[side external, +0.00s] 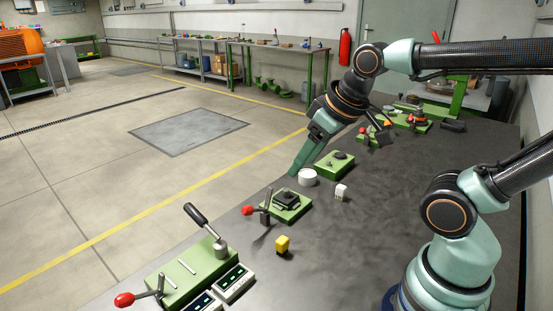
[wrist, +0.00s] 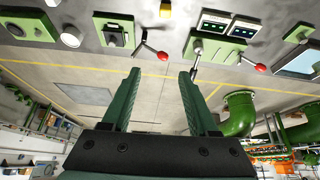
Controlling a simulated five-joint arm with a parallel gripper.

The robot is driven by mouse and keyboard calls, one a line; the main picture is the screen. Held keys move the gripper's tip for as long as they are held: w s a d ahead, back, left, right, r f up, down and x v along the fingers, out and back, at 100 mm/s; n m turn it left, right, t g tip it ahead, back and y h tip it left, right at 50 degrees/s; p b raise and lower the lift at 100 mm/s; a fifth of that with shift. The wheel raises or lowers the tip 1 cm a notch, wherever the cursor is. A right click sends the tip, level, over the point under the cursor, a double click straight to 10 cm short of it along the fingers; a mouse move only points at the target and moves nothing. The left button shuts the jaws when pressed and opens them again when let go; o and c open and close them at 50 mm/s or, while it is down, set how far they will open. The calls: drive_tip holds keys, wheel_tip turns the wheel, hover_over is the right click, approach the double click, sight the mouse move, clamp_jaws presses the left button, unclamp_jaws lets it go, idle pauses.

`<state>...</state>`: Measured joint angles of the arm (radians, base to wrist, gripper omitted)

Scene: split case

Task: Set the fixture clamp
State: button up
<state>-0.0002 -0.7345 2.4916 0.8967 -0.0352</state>
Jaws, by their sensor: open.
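My gripper (side external: 297,167) is open and empty, hanging near the table's far edge beside a white cylinder; its two green fingers are spread apart in the wrist view (wrist: 158,75). A small green fixture (side external: 290,208) has a dark square block on top and a red-knobbed lever (side external: 257,212) at its side. The fixture also shows in the wrist view (wrist: 110,43). A larger green fixture (side external: 173,284) at front left carries a black-handled lever (side external: 197,216) and a red-knobbed lever (side external: 135,298). I cannot tell which is the fixture clamp. The gripper appears clear of both.
The white cylinder (side external: 307,177) and a green block with a dark disc (side external: 336,165) stand by the gripper. A small white block (side external: 341,192), a yellow block (side external: 282,244) and display boxes (side external: 233,284) are on the dark table. More green fixtures are at the back. Right-middle tabletop is clear.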

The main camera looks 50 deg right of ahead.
drive_tip(key=n+g, duration=0.2)
drive_tip(key=n, duration=1.3)
approach(249, 208)
drive_tip(key=x, duration=0.9)
drive_tip(key=shift+w+d+f, duration=0.1)
drive_tip(key=shift+w+f, duration=0.05)
drive_tip(key=shift+f, duration=0.05)
clamp_jaws()
